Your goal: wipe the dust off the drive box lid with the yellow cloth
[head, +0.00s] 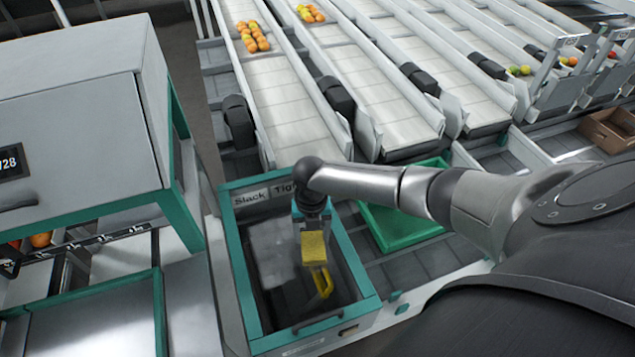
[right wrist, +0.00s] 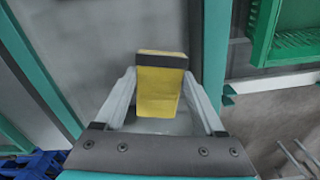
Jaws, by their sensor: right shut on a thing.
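The drive box lid (head: 275,305) is a dark panel inside a teal frame, below the labels "Slack" and "Tight". A paler, dusty-looking patch (head: 268,250) covers its upper left part. My right gripper (head: 313,240) is over the lid, right of that patch, and is shut on the yellow cloth (head: 314,248). In the right wrist view the cloth (right wrist: 158,92) sits between the fingers as a folded block with a dark strip across its far end. I cannot tell whether it touches the lid. A yellow loop (head: 322,283) shows just below the cloth. My left gripper is not in view.
A green crate (head: 405,232) stands right of the box. A grey cabinet (head: 85,110) rises close on the left. A dark handle (head: 318,323) is on the box's front edge.

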